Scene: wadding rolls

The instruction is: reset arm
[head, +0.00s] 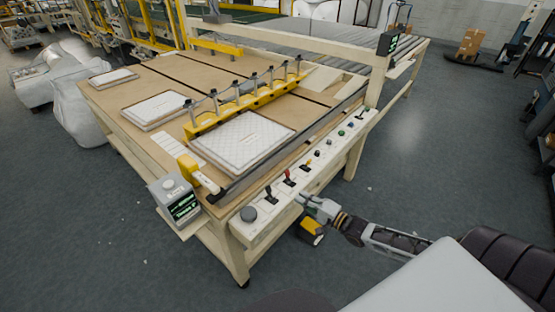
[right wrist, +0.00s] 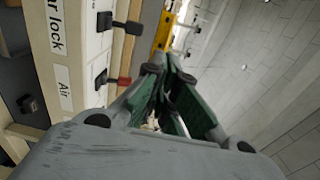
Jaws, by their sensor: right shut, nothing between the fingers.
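My right gripper (head: 304,201) is at the front edge of the machine table in the head view, just in front of the control panel (head: 262,203). It is shut and empty. In the right wrist view its green fingers (right wrist: 167,70) come together beside the panel, close to a black lever (right wrist: 118,24) and a red one (right wrist: 124,81). I cannot tell whether the fingertips touch anything. My left gripper is not in view.
The work table (head: 103,105) carries white quilted pads (head: 243,138) and a yellow clamp bar (head: 250,102). A small display box (head: 177,199) stands at its front left corner. White sacks (head: 80,113) lie on the left. The grey floor at right is open.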

